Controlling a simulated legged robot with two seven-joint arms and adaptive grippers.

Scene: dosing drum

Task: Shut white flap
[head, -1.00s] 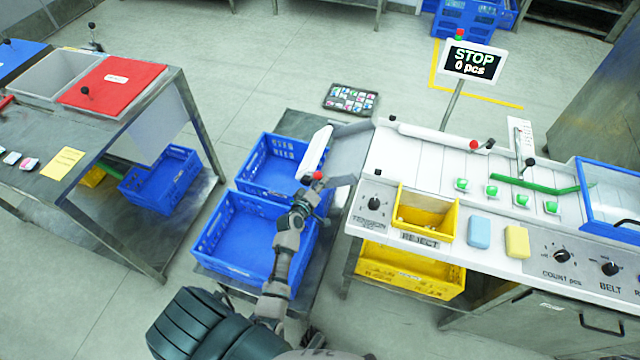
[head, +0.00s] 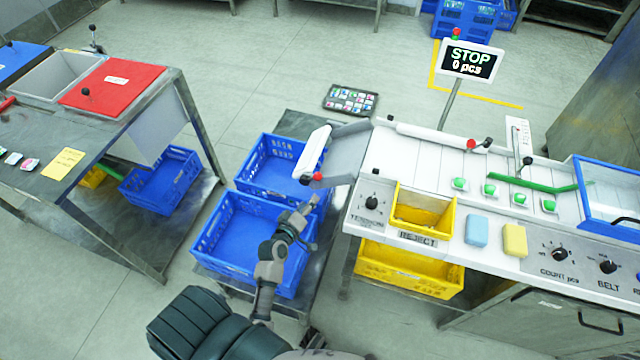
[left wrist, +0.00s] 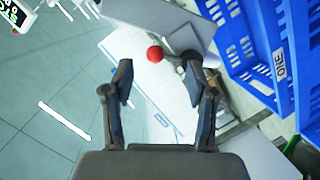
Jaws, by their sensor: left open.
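The white flap (head: 313,152) stands tilted at the left end of the sorting line's metal chute (head: 348,152), over the blue crates. A red knob (head: 317,177) is at its near end. My left gripper (head: 309,222) is open and empty above the near blue crate, on the near side of the knob and apart from it. My right gripper is not in view.
A far blue crate (head: 245,183) and a near blue crate (head: 204,239) sit below the chute. A yellow reject bin (head: 425,235) is set in the line's front. A display (head: 470,61) reads STOP, 0 pcs. A metal table (head: 120,185) stands at the left.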

